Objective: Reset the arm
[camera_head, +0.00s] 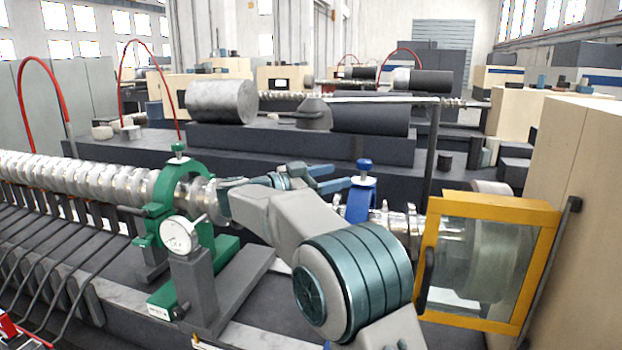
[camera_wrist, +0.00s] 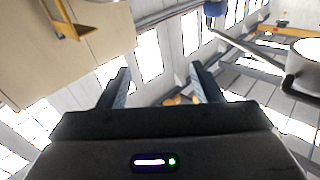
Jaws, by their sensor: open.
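My gripper (camera_head: 325,178) is in the middle of the head view, with its blue-grey fingers pointing right, beside the blue clamp (camera_head: 360,196) on the machine. In the wrist view my gripper (camera_wrist: 160,88) shows two dark fingers spread apart with nothing between them. My arm is bent, and its large teal-banded joint (camera_head: 352,280) is in front of the machine. My arm hides part of the shaft and bed behind it.
A long metal shaft (camera_head: 75,180) runs through a green ring stand (camera_head: 165,195) with a dial gauge (camera_head: 179,235). A yellow-framed guard (camera_head: 487,262) stands at right. Two barrels, one grey (camera_head: 222,101) and one dark (camera_head: 370,119), lie behind.

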